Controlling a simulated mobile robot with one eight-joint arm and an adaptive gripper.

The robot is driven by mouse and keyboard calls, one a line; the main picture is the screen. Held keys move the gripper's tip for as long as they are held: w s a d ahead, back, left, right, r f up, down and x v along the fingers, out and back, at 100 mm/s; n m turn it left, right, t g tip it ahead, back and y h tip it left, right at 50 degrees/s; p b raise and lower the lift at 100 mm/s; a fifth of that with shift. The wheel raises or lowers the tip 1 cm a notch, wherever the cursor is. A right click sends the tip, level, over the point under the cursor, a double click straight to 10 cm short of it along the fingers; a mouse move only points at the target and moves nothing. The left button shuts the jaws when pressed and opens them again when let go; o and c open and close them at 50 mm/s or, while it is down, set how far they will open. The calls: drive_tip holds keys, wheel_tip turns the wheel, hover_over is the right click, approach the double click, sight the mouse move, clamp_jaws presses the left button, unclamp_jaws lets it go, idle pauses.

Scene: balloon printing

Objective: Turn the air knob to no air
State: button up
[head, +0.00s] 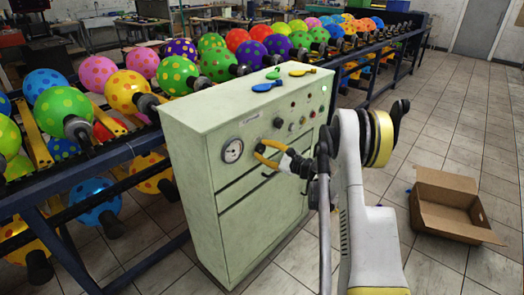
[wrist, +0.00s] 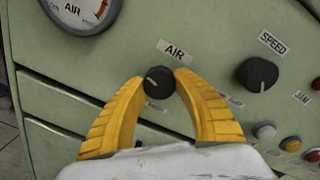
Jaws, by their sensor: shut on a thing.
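The air knob (wrist: 158,82) is a small black dial with a pale pointer line, under the "AIR" label (wrist: 174,51) on the green control cabinet (head: 190,148). In the wrist view the pointer slants from lower right to upper left. My gripper (wrist: 158,85) has its two yellow fingers closed around the knob, one on each side. In the head view my gripper (head: 262,150) reaches the cabinet's front from the right, beside the round gauge, and its fingers hide the knob there.
The air gauge (head: 232,150) is left of my gripper. A larger speed knob (wrist: 257,75) and several buttons lie to the right. Loose balloons (head: 268,86) lie on the cabinet top. A balloon conveyor runs behind. An open cardboard box (head: 450,205) stands on the floor at right.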

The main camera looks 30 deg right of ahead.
drive_tip(key=n, duration=0.6)
drive_tip(key=shift+r, duration=0.1)
drive_tip(key=shift+c, duration=0.2)
drive_tip(key=n+h, duration=0.1)
drive_tip(key=n, duration=0.4)
drive_tip(key=shift+n, duration=0.4)
drive_tip(key=shift+r, duration=0.1)
drive_tip(key=o, duration=1.2)
drive_tip(key=shift+w, duration=0.1)
drive_tip(key=v, duration=1.2)
